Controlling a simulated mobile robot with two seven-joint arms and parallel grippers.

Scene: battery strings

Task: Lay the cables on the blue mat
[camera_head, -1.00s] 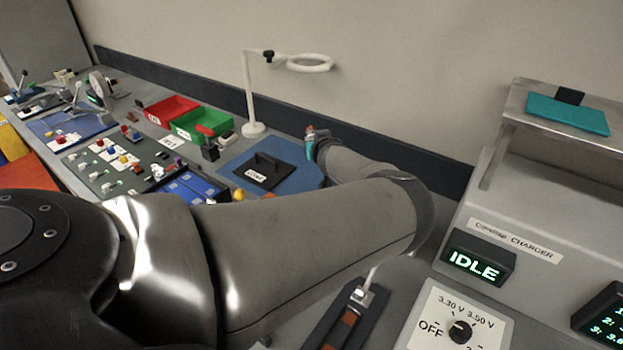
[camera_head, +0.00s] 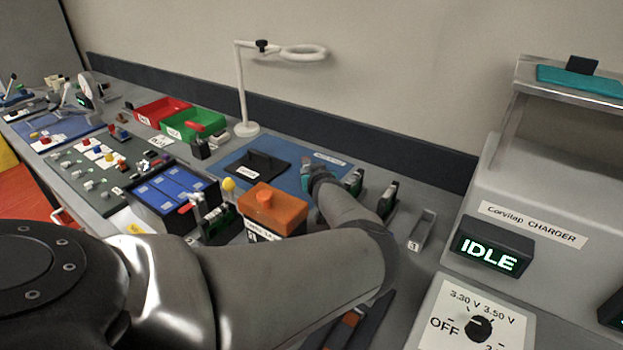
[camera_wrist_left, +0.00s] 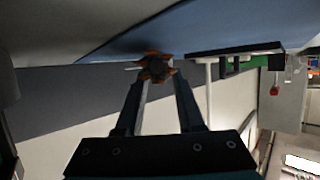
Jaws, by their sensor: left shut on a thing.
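The blue mat (camera_head: 230,160) lies at the back of the bench in the head view and also shows in the left wrist view (camera_wrist_left: 215,30). A black labelled plate with a handle (camera_head: 262,163) sits on it. My left gripper (camera_head: 310,168) is at the mat's right part, largely hidden behind my own arm. In the left wrist view my left gripper (camera_wrist_left: 157,80) is shut on a small orange-brown piece (camera_wrist_left: 155,66), close to the mat. I cannot tell whether the piece touches the mat, or whether it is a cable end. My right gripper is not in view.
An orange block (camera_head: 275,210) and a blue battery tray (camera_head: 172,190) stand in front of the mat. A white ring lamp stand (camera_head: 241,90) and green (camera_head: 195,123) and red (camera_head: 165,110) bins stand behind and left. The charger (camera_head: 530,215) is at right.

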